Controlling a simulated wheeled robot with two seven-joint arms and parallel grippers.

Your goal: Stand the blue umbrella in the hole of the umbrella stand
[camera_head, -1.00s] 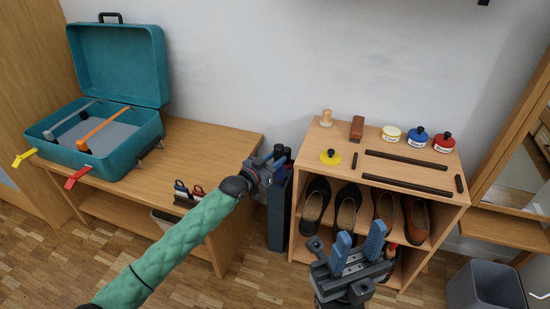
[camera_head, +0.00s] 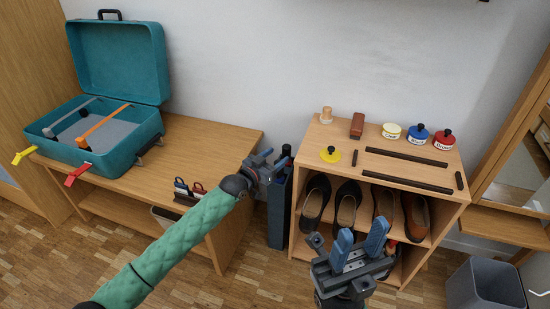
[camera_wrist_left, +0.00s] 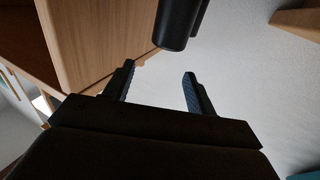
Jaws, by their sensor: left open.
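The umbrella stand (camera_head: 280,221) is a tall dark blue-grey box on the floor between the bench and the shoe cabinet. My left gripper (camera_head: 270,160) is open at the top of the stand, and it hides much of the opening. A dark handle-like end (camera_head: 286,150) shows just beyond its fingers. In the left wrist view, a black rounded cylinder (camera_wrist_left: 180,24) lies beyond the open, empty fingers (camera_wrist_left: 160,85); I cannot tell whether it belongs to the blue umbrella. No blue canopy is clearly visible. My right gripper (camera_head: 361,240) is open and empty in front of the shoe cabinet.
The wooden bench (camera_head: 208,146) bears an open teal suitcase (camera_head: 121,161). The shoe cabinet (camera_head: 325,139) has shoes inside and tins, brushes and dark strips on top. A grey bin (camera_head: 487,284) stands at the lower right. Some floor (camera_head: 250,285) is clear.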

